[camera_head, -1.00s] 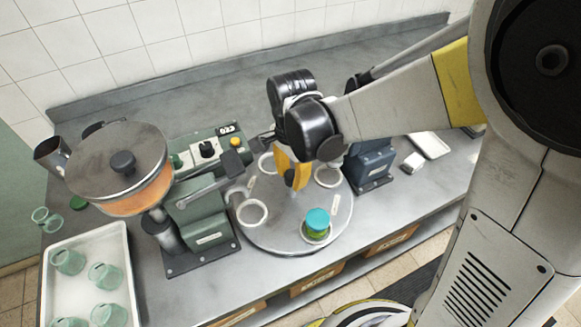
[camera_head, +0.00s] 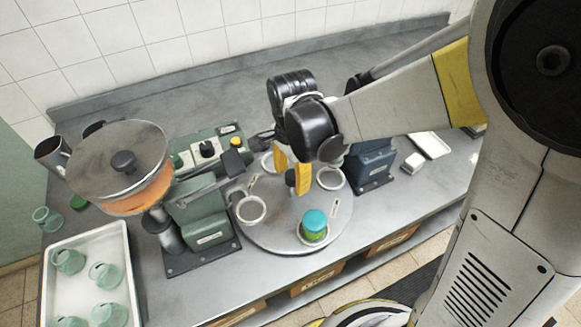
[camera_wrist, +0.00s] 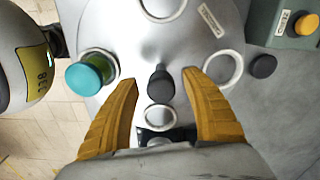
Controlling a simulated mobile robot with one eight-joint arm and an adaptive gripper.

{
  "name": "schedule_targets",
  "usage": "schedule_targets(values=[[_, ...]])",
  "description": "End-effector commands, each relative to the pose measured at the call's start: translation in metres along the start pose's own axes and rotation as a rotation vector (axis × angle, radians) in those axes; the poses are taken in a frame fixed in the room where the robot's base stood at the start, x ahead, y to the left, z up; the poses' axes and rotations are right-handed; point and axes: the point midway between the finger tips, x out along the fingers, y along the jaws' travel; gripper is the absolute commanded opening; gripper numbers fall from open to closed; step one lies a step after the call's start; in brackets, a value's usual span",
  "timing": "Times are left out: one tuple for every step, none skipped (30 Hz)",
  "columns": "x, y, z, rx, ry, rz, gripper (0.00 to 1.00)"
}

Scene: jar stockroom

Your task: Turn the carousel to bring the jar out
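The round grey carousel (camera_head: 275,232) lies on the bench, with several pale ring seats and a dark central knob (camera_head: 291,178). The jar (camera_head: 315,226), green with a teal lid, stands upright in a ring seat at the carousel's front edge. In the wrist view the jar (camera_wrist: 88,75) is left of my fingers. My gripper (camera_head: 292,167) is over the carousel's middle. Its yellow fingers are open, one on each side of the knob with gaps between, as the wrist view shows at my gripper (camera_wrist: 159,78) and the knob (camera_wrist: 160,85).
A green machine (camera_head: 203,222) with a round-lidded hopper stands left of the carousel. A white tray (camera_head: 131,285) of glass jars is at far left. A dark blue device (camera_head: 371,166) stands close to the carousel's right side.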

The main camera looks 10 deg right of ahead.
Motion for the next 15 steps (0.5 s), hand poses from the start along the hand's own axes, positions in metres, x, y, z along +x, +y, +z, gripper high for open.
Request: schedule_targets(values=[[0.000, 0.000, 0.000, 0.000, 0.000, 0.000, 0.55], [0.000, 0.000, 0.000, 0.000, 0.000, 0.000, 0.55], [0.000, 0.000, 0.000, 0.000, 0.001, 0.000, 0.55], [-0.001, 0.000, 0.000, 0.000, 0.001, 0.000, 0.55], [-0.001, 0.000, 0.000, 0.000, 0.001, -0.001, 0.55], [-0.003, 0.000, 0.000, 0.000, 0.001, -0.001, 0.55], [-0.006, 0.000, 0.000, 0.000, 0.001, -0.001, 0.55], [-0.009, 0.000, 0.000, 0.000, 0.001, -0.001, 0.55], [-0.015, 0.000, 0.000, 0.000, 0.001, -0.001, 0.55], [-0.020, 0.000, 0.000, 0.000, 0.001, -0.001, 0.55], [-0.026, 0.000, 0.000, 0.000, 0.001, -0.001, 0.55], [-0.035, 0.000, 0.000, 0.000, 0.001, -0.001, 0.55], [-0.042, 0.000, 0.000, 0.000, 0.001, 0.000, 0.55], [-0.049, 0.000, 0.000, 0.000, 0.001, 0.000, 0.55], [-0.058, 0.001, 0.000, 0.000, 0.001, 0.000, 0.55]])
